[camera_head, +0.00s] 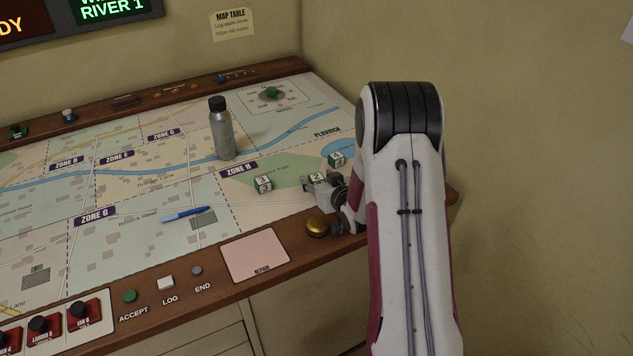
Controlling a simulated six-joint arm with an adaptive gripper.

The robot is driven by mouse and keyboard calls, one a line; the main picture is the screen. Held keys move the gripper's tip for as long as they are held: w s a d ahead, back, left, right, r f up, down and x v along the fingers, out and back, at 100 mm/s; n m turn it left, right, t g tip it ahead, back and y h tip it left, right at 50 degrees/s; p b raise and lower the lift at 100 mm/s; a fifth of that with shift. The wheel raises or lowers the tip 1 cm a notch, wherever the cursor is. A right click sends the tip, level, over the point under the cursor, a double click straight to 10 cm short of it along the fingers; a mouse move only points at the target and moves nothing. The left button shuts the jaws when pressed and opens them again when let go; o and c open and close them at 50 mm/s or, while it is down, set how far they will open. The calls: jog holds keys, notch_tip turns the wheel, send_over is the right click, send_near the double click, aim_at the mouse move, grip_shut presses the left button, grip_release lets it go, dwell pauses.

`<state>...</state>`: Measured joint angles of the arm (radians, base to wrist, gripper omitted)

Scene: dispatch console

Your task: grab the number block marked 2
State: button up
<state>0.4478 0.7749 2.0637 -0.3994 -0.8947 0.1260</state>
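The number block marked 2 (317,177) is a small white and green block near the right end of the map table. Its marked top shows just beyond my gripper (318,190). My gripper reaches in from the right, low over the table, and its grey fingers hide the block's lower part. I cannot tell whether the fingers touch the block or how far apart they are. A block marked 3 (263,184) stands to the left. Another numbered block (336,159) stands behind, by the blue patch; its number is hard to read.
A grey bottle (222,136) stands further back on the map table (150,218). A blue pen (186,214) lies to the left. A brass dome (317,226) sits on the front edge close to my gripper. A pink pad (255,255) and console buttons line the front.

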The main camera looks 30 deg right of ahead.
aim_at(318, 180)
jog(key=c, duration=1)
jog(key=shift+r, duration=0.1)
jog(key=shift+r, duration=4.95)
